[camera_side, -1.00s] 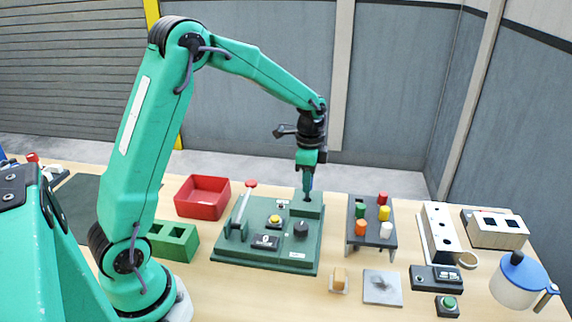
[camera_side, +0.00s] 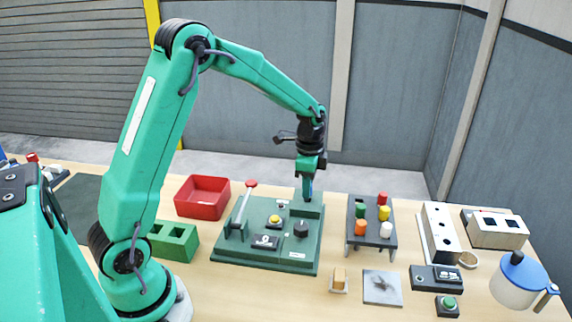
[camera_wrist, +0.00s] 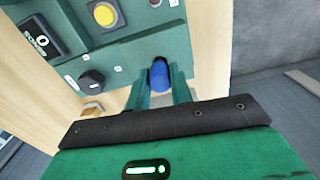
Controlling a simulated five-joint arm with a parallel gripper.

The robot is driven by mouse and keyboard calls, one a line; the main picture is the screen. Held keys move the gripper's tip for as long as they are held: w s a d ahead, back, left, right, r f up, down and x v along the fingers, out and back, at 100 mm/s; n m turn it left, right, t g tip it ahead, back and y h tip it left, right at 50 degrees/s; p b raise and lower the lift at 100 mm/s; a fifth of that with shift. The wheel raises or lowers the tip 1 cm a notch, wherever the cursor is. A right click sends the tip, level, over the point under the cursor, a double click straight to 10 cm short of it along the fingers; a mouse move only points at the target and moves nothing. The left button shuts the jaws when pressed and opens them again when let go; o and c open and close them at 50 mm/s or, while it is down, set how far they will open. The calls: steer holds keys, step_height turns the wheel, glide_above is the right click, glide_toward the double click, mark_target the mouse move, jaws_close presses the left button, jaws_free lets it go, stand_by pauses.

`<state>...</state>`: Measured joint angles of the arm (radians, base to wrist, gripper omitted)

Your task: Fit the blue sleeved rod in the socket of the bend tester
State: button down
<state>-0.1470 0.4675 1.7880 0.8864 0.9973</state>
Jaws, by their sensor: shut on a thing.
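My gripper (camera_side: 308,188) is shut on the blue sleeved rod (camera_wrist: 159,76), which shows between the fingers in the wrist view. In the side view the rod (camera_side: 308,184) is mostly hidden by the fingers. It is over the raised block at the back right of the green bend tester (camera_side: 262,257). The rod's lower end meets the block's top in the picture. I cannot tell how deep it sits in the socket, which is hidden. The tester has a lever with a red knob (camera_side: 251,184), a yellow button (camera_side: 274,220) and a black dial (camera_side: 301,229).
A rack with several coloured rods (camera_side: 361,242) stands right of the tester. A red bin (camera_side: 203,211) and a green two-hole block (camera_side: 176,243) are on the left. A grey plate (camera_side: 382,287), a green-button box (camera_side: 448,306) and a blue-lidded jug (camera_side: 515,290) are at right.

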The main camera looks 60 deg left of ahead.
steer(key=shift+f, duration=0.5)
steer(key=c, duration=1.2)
jaws_free()
steer(key=shift+o, duration=0.2)
steer(key=shift+r, duration=0.1)
steer(key=shift+r, duration=3.8)
